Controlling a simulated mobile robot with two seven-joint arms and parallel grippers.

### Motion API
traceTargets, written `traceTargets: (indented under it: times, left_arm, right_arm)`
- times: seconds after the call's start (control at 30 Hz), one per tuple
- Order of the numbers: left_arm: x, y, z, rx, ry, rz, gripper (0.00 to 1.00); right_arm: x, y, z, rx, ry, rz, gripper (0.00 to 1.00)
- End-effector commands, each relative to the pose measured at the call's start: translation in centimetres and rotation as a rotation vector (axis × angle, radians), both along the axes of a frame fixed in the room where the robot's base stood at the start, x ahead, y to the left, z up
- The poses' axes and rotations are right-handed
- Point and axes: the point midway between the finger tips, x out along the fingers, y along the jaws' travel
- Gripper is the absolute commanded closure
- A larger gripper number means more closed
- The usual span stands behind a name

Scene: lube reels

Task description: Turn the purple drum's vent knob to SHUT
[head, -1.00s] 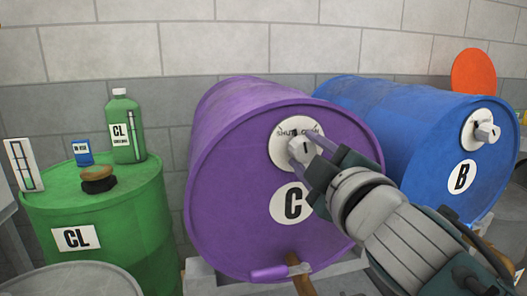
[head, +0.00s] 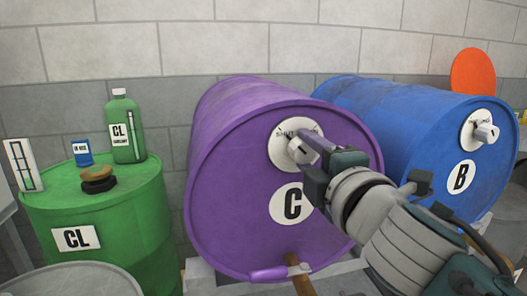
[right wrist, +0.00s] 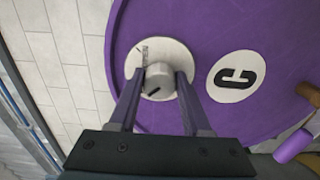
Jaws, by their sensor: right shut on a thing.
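The purple drum (head: 235,185) lies on its side with a C label on its front end. Its round white vent plate (head: 280,153) has SHUT lettering at the top; the rest of the lettering is hidden by my finger. The pale vent knob (head: 296,152) is partly hidden. My right gripper (head: 305,148) is at the knob. In the right wrist view my right gripper (right wrist: 158,85) has a finger on each side of the knob (right wrist: 158,76), shut on it. A dark mark shows slanted on the knob's face. My left gripper is not in view.
The blue drum (head: 375,110) marked B lies to the right with a similar knob (head: 487,132). A purple-handled tap (head: 268,273) sticks out below the C label. A green drum (head: 110,215) stands left, bearing a green bottle (head: 125,135) and small items.

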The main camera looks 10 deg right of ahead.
Motion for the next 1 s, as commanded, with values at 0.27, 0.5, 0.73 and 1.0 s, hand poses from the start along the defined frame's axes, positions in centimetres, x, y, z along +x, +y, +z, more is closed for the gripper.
traceTargets:
  times: [0.27,0.5,0.73,1.0]
  left_arm:
    - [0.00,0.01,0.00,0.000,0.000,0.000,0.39]
    - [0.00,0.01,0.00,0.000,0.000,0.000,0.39]
    - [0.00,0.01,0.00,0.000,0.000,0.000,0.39]
    - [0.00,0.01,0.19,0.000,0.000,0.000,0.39]
  right_arm:
    - [0.01,0.01,0.04,-0.010,-0.001,0.001,1.00]
    - [0.00,0.00,0.03,-0.009,-0.001,0.000,0.36]
    - [0.00,-0.01,0.01,-0.007,-0.001,0.000,0.22]
    - [-0.90,-0.03,-0.03,-0.006,0.001,0.001,0.22]
